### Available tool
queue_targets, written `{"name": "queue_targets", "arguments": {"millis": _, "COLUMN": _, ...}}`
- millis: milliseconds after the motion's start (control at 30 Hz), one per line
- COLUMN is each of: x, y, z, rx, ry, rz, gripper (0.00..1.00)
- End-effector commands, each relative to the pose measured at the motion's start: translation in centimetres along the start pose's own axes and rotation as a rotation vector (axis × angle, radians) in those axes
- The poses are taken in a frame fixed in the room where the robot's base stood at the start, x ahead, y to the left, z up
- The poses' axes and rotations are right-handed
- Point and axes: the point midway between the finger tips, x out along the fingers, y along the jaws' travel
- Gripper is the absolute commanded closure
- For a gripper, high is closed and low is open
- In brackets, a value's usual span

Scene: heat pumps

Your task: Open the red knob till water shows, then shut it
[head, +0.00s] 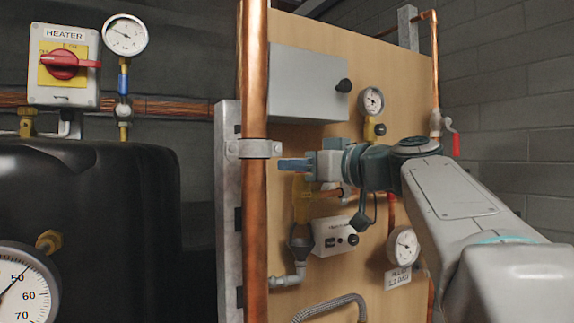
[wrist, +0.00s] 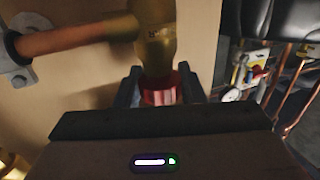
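The red knob (wrist: 160,93) shows in the wrist view at the end of a brass valve body (wrist: 157,45). My gripper (wrist: 160,82) has one finger on each side of the knob, with little or no gap showing. I cannot tell whether the fingers press on it. In the head view my gripper (head: 296,164) is in front of the wooden panel, just above a brass-coloured fitting (head: 302,205). The knob is not visible there. I see no clear water in either view.
A thick copper pipe (head: 254,80) stands upright just left of my gripper. A grey box (head: 308,84) is above, a gauge (head: 371,100) at upper right, and a small white control box (head: 333,236) below. A red heater switch (head: 66,64) is far left.

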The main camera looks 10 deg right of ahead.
Motion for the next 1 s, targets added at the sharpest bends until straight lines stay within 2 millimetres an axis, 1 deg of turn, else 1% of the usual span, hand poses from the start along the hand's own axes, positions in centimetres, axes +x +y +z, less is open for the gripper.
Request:
{"name": "queue_targets", "arguments": {"millis": 167, "x": 0.01, "y": -0.04, "z": 0.20, "rx": -0.001, "ry": -0.001, "rz": 0.009, "gripper": 0.87}}
{"name": "queue_targets", "arguments": {"millis": 367, "x": 0.06, "y": -0.14, "z": 0.53, "rx": -0.002, "ry": 0.000, "rz": 0.075, "gripper": 0.87}}
{"name": "queue_targets", "arguments": {"millis": 600, "x": -0.01, "y": 0.03, "z": 0.15, "rx": 0.000, "ry": 0.000, "rz": 0.141, "gripper": 0.87}}
{"name": "queue_targets", "arguments": {"millis": 867, "x": -0.02, "y": 0.08, "z": 0.02, "rx": 0.001, "ry": -0.001, "rz": 0.143, "gripper": 0.87}}
{"name": "queue_targets", "arguments": {"millis": 900, "x": -0.02, "y": 0.08, "z": 0.02, "rx": 0.001, "ry": -0.001, "rz": 0.143, "gripper": 0.56}}
{"name": "queue_targets", "arguments": {"millis": 933, "x": -0.02, "y": 0.08, "z": 0.02, "rx": 0.000, "ry": -0.001, "rz": 0.143, "gripper": 0.48}}
{"name": "queue_targets", "arguments": {"millis": 967, "x": -0.02, "y": 0.07, "z": 0.02, "rx": 0.000, "ry": -0.001, "rz": 0.143, "gripper": 0.43}}
{"name": "queue_targets", "arguments": {"millis": 1000, "x": -0.02, "y": 0.07, "z": 0.02, "rx": 0.001, "ry": -0.001, "rz": 0.143, "gripper": 0.43}}
